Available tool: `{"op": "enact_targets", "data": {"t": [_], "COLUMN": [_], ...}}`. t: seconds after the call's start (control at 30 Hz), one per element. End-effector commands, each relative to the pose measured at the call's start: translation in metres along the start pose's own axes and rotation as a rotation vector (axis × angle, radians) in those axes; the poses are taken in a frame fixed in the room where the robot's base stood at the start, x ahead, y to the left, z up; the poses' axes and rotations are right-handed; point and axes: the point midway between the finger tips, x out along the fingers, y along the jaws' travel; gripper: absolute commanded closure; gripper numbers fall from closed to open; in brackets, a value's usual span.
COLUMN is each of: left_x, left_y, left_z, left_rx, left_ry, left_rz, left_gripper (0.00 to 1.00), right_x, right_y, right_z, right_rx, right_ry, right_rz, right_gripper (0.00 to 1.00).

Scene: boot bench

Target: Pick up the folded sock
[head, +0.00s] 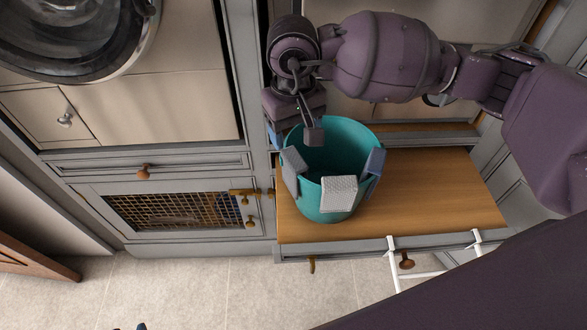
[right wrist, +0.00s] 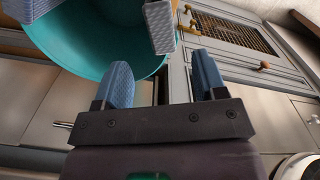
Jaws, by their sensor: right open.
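A teal bucket (head: 325,205) stands on the wooden bench top, with folded cloth-like pieces over its rim. One is grey (head: 291,172) at the left, one pale grey (head: 339,194) at the front and one blue-grey (head: 375,165) at the right. I cannot tell which is the folded sock. My right gripper (head: 290,130) is open above the bucket's left rim, partly hidden by its own wrist. In the right wrist view, its blue-padded fingers (right wrist: 162,82) are apart with nothing between them. A grey piece (right wrist: 160,25) on the rim lies just beyond them. My left gripper is not in view.
The wooden bench top (head: 430,195) is clear right of the bucket. A grey cabinet with a mesh door (head: 175,211) stands to the left, below a round-doored appliance (head: 75,35). A white rail (head: 395,265) hangs at the bench front. Tiled floor lies below.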

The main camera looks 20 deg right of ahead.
Motion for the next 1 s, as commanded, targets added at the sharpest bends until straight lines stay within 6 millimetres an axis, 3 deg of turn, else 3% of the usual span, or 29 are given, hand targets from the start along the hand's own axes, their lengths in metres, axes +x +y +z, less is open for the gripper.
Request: {"op": "enact_targets", "data": {"t": [0.2, 0.53, 0.8, 1.0], "left_x": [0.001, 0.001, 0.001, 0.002], "left_y": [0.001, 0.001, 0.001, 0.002], "left_z": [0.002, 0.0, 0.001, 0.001], "left_rx": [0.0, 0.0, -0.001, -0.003], "left_ry": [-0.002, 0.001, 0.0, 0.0], "left_rz": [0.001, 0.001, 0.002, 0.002], "left_gripper": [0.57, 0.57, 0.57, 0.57], "right_x": [0.034, 0.057, 0.092, 0.1], "right_y": [-0.001, -0.002, -0.003, -0.002], "right_z": [0.001, 0.001, 0.002, 0.001], "right_rx": [0.001, 0.002, 0.002, 0.002], "right_ry": [-0.006, -0.003, -0.004, -0.001], "right_rz": [-0.003, -0.004, -0.004, -0.004], "right_gripper": [0.35, 0.35, 0.35, 0.35]}}
